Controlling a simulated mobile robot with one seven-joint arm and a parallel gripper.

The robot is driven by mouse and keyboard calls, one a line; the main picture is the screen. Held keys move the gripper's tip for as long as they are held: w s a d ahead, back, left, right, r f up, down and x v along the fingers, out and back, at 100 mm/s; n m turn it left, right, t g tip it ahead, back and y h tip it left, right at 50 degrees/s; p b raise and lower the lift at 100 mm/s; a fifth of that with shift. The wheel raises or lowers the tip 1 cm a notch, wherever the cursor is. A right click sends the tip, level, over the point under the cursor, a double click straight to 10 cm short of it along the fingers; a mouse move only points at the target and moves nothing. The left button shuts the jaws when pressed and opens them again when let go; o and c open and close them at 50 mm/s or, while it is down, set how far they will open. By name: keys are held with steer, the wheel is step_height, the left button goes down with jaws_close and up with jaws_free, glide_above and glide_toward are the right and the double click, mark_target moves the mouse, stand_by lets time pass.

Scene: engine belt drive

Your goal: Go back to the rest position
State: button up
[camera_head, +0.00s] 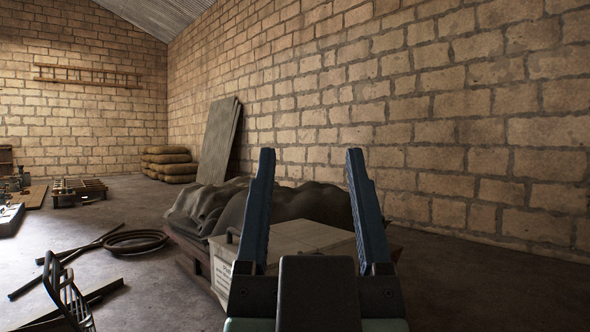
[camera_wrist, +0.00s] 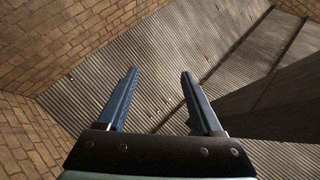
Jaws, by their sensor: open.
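My gripper (camera_head: 311,205) stands upright in front of the head camera, its two blue-grey fingers spread wide apart with nothing between them. In the wrist view my gripper (camera_wrist: 158,88) is also open and empty, and its fingers point toward the corrugated roof (camera_wrist: 185,55) and the block walls. In the head view the fingers overlap a pale crate (camera_head: 285,240) and a dark tarp-covered heap (camera_head: 318,204) behind them. I cannot tell how far they are from the gripper, and the lower part of the crate is hidden by it.
A block wall (camera_head: 460,120) runs along the right. Leaning boards (camera_head: 217,140) and stacked sacks (camera_head: 170,164) stand at the back. A coiled hose or ring (camera_head: 135,242), dark bars (camera_head: 62,262) and a metal frame (camera_head: 68,295) lie at left. Floor (camera_head: 155,295) is bare between.

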steer(key=shift+t+y, duration=0.5)
steer(key=shift+t, duration=0.2)
steer(key=s+r, duration=0.1)
steer(key=s+a+r, duration=0.1)
steer(key=s, duration=0.1)
steer(key=shift+a+r, duration=0.15)
steer(key=shift+r, duration=0.25)
steer(key=shift+w, duration=0.1)
